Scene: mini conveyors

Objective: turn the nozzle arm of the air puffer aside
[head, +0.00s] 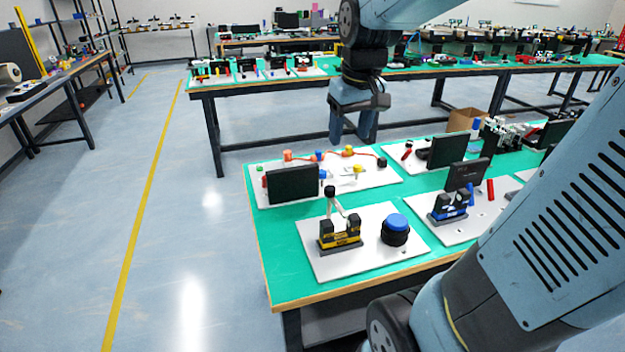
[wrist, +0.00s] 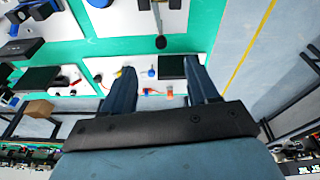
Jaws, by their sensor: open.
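My gripper (head: 352,138) is open and empty, pointing down above the back edge of the green table; its two fingers also show in the wrist view (wrist: 160,68). No part is clearly recognisable as the air puffer or its nozzle arm. In front, a yellow-black block (head: 340,238) carries a thin raised lever with a black knob (head: 330,191). That knob also shows beyond the fingers in the wrist view (wrist: 160,42). My gripper touches none of these.
A black cylinder with a blue top (head: 396,228) stands beside the yellow-black block. A dark upright panel (head: 292,184) stands behind it. A blue-black block (head: 449,208) and another dark panel (head: 467,174) are to the right. The floor left of the table is clear.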

